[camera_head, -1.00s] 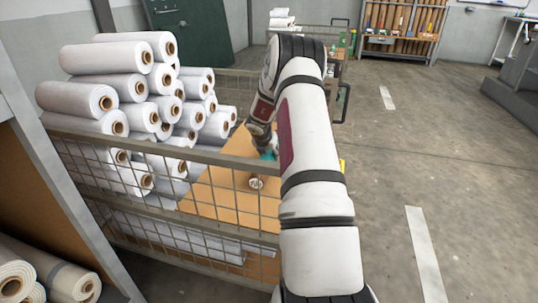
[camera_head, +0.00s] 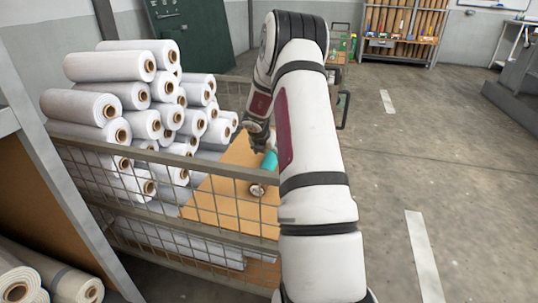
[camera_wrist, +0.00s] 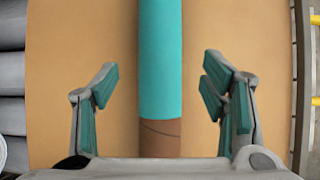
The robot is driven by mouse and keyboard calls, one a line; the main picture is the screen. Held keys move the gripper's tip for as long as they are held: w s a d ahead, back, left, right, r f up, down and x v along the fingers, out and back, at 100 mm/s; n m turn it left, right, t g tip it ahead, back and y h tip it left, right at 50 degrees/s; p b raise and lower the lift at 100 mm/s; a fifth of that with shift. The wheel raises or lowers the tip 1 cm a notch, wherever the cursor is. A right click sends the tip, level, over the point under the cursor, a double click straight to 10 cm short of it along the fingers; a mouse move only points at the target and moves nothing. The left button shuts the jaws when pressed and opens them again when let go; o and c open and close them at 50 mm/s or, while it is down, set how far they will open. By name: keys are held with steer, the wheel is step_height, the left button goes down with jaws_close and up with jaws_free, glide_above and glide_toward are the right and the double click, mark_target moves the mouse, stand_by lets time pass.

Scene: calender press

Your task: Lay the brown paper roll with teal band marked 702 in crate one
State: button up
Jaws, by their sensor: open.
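The brown paper roll with the teal band (camera_head: 269,161) lies on a tan board inside a wire-mesh crate (camera_head: 200,155), beside stacked white rolls. Its near end faces my camera; its marking is too small to read. My arm hides part of the roll. My gripper (camera_head: 259,146) is just above and behind it. In the wrist view, my gripper (camera_wrist: 162,95) is open, with one finger on each side of the roll (camera_wrist: 161,75), apart from it. The teal band runs between the fingers, with brown paper below it. No crate number is readable.
White rolls (camera_head: 140,95) are piled in the left of the crate. Bare tan board (camera_head: 225,185) lies beside the roll. More rolls (camera_head: 60,282) lie on a rack at lower left. The floor (camera_head: 440,150) to the right is open.

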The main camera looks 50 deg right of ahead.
steer(key=p+v, duration=0.1)
steer(key=v, duration=0.4)
steer(key=shift+r, duration=0.1)
steer(key=shift+s, duration=0.1)
stand_by(0.4)
